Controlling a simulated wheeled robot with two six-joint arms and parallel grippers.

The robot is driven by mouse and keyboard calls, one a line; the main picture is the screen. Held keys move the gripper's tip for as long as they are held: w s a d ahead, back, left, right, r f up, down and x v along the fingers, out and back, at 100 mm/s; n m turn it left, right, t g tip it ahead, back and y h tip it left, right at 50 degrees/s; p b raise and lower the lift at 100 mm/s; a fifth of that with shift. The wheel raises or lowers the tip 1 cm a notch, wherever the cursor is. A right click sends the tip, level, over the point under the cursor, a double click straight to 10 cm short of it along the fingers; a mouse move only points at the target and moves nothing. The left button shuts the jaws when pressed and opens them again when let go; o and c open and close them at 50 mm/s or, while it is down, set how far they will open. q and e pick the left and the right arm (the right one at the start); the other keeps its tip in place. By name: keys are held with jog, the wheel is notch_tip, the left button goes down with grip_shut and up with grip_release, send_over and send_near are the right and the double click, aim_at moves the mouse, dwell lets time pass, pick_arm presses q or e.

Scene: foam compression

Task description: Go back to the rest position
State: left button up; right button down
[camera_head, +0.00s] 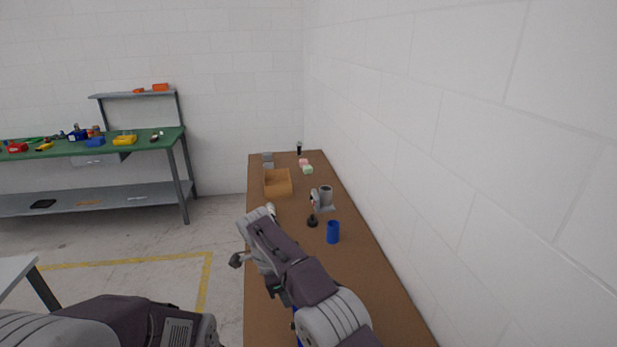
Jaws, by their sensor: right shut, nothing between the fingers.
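My right arm reaches up from the bottom over the near part of the brown table (263,320). My right gripper (238,260) shows small at the table's left edge, beside the arm's upper end. It is shut and holds nothing. My left arm lies low at the bottom left, and its gripper is not seen. On the table stand a blue cylinder (333,232), a small black piece (312,221) and a grey device with a cup-like part (326,195). An open cardboard box (278,183) sits farther back. A pale object (271,209) is partly hidden behind my right arm.
Pink and green blocks (306,167) and grey blocks (267,160) lie at the table's far end. A white wall (450,130) runs along the table's right side. A green workbench (150,146) with tools stands at the left. Open floor with yellow lines lies between.

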jog(key=s+d+r+y+b, duration=0.1)
jog(key=s+d+b, duration=0.15)
jog(key=d, duration=0.85)
jog(key=s+d+r+b, duration=0.1)
jog(key=s+d+b, duration=0.15)
jog(key=d, duration=0.75)
jog(key=s+d+f+n+y, duration=0.1)
jog(key=s+d+f+n, duration=0.3)
jog(key=s+f+n, duration=0.8)
jog(key=s+n, duration=0.2)
jog(key=s, duration=0.2)
jog(key=shift+f+n+t+y+b, duration=0.15)
jog(key=shift+n+t+y+b, duration=0.15)
jog(key=shift+y, duration=0.1)
jog(key=shift+a, duration=0.1)
